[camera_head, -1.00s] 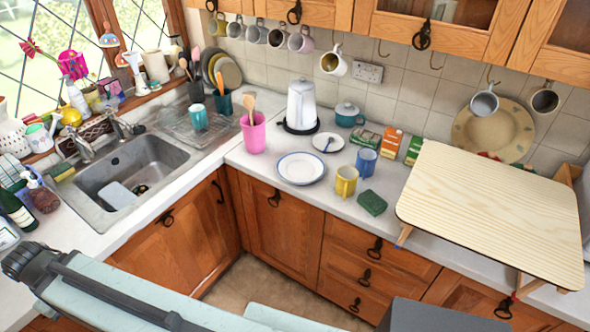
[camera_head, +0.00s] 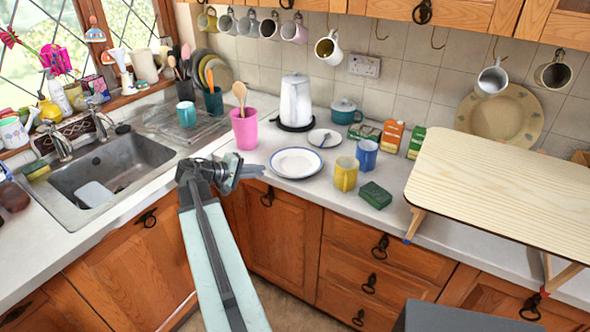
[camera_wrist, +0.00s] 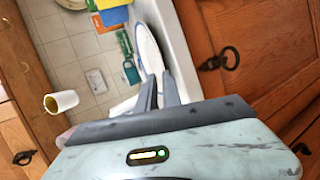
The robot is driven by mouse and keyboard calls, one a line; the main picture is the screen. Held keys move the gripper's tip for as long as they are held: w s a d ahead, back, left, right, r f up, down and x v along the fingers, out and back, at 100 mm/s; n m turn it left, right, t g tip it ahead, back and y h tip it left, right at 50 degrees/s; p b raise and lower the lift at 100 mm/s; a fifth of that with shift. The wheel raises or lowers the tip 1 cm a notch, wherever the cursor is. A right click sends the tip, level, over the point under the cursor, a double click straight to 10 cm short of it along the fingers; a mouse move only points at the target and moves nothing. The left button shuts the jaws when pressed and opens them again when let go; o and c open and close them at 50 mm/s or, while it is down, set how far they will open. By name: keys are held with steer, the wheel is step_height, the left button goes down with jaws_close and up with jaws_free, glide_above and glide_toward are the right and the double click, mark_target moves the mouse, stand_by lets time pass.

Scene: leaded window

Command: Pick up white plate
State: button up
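The white plate (camera_head: 296,162) has a thin blue rim and lies flat on the counter near its front edge, right of the pink cup. In the wrist view the plate (camera_wrist: 151,46) shows steeply from the side, just beyond my fingertips. My gripper (camera_head: 263,173) is at the counter's front edge, just left of the plate, pointing toward it and apart from it. In the wrist view the two fingers (camera_wrist: 158,80) stand a little apart with nothing between them.
A pink cup with wooden utensils (camera_head: 244,128) stands behind my gripper. A small saucer with a spoon (camera_head: 324,138) is behind the plate. A yellow mug (camera_head: 345,174), a blue mug (camera_head: 366,154) and a green sponge (camera_head: 375,195) are to its right. The sink (camera_head: 112,175) is left.

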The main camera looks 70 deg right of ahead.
mark_target(273, 176)
steer(key=b+x, duration=0.1)
steer(key=x, duration=0.2)
steer(key=b+x, duration=0.2)
steer(key=x, duration=0.2)
steer(key=shift+w+d+f, duration=0.1)
steer(key=shift+d+f, duration=0.2)
steer(key=shift+r, duration=0.1)
jaws_close()
stand_by(0.9)
step_height(273, 176, up, 10)
steer(key=p, duration=1)
steer(key=shift+r, duration=0.15)
